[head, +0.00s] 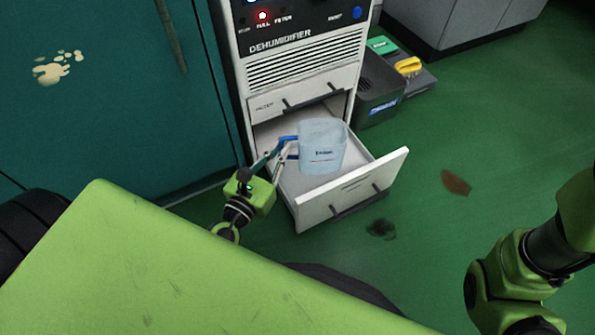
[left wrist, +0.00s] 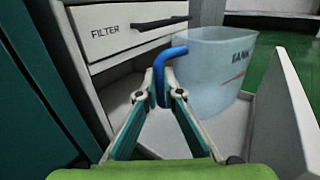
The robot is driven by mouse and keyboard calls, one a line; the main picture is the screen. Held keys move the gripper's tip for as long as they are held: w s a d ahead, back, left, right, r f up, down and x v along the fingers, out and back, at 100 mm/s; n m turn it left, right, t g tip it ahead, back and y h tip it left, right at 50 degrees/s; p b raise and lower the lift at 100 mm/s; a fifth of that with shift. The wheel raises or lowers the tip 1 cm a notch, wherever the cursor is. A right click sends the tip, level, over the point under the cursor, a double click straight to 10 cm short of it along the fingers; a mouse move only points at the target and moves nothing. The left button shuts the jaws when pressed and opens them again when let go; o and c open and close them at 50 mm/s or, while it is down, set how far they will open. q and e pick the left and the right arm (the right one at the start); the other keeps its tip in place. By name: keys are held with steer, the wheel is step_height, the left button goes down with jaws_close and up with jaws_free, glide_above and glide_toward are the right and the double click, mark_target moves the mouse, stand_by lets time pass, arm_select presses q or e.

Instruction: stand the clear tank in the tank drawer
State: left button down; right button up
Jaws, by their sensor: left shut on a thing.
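The clear tank (head: 322,150) is pale, see-through and upright, with a blue handle on its left side. It is within the outline of the open tank drawer (head: 355,192), towards the drawer's back half. I cannot tell whether its base touches the drawer floor. My left gripper (head: 287,149) reaches in from the left and is shut on the tank's blue handle. In the left wrist view the fingers (left wrist: 160,95) close around the handle, with the tank (left wrist: 222,75) just beyond. My right gripper is out of view; only my right arm shows.
The dehumidifier (head: 300,70) stands behind, with its red light lit and a filter drawer (head: 305,92) shut above the opening. A teal cabinet (head: 110,90) is at left. Open green floor lies to the right.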

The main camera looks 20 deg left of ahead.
arm_select(q)
step_height(320, 180, down, 9)
steer(key=b, duration=0.6)
steer(key=shift+r, duration=0.25)
steer(key=c, duration=2.2)
jaws_free()
